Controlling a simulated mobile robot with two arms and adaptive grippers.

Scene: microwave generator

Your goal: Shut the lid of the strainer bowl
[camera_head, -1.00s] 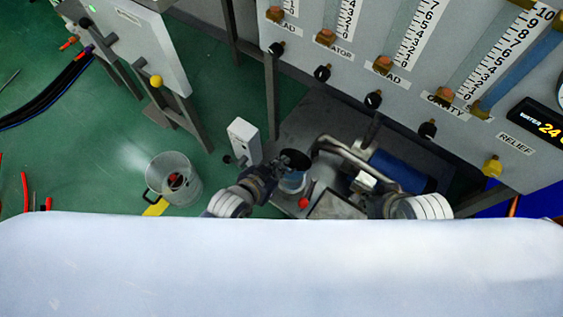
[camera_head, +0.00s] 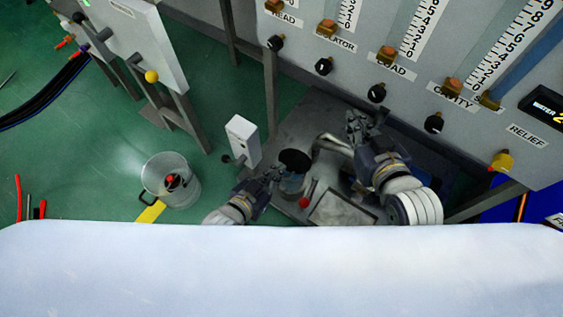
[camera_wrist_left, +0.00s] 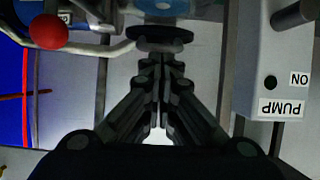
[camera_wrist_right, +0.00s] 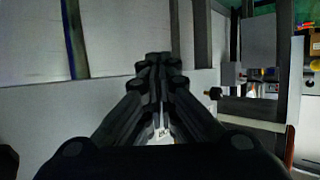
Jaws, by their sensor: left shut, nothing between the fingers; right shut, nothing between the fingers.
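The strainer bowl (camera_head: 292,184) is a small clear, bluish cylinder on the dark metal base, right of my left gripper in the head view. Its lid (camera_head: 295,161) is a black disc at the bowl's upper end; I cannot tell whether it sits flush. In the left wrist view, the black disc (camera_wrist_left: 165,36) lies just beyond the fingertips. My left gripper (camera_head: 274,175) is shut and empty, close beside the bowl; contact is unclear. My right gripper (camera_head: 364,124) is shut and empty, raised over the pipe and motor area, apart from the bowl.
A white pump switch box (camera_head: 243,140) stands left of the bowl. A bent metal pipe (camera_head: 333,146) is to its right. The grey gauge panel (camera_head: 400,80) rises behind. A clear bucket (camera_head: 171,182) stands on the green floor at left, where there is free room.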

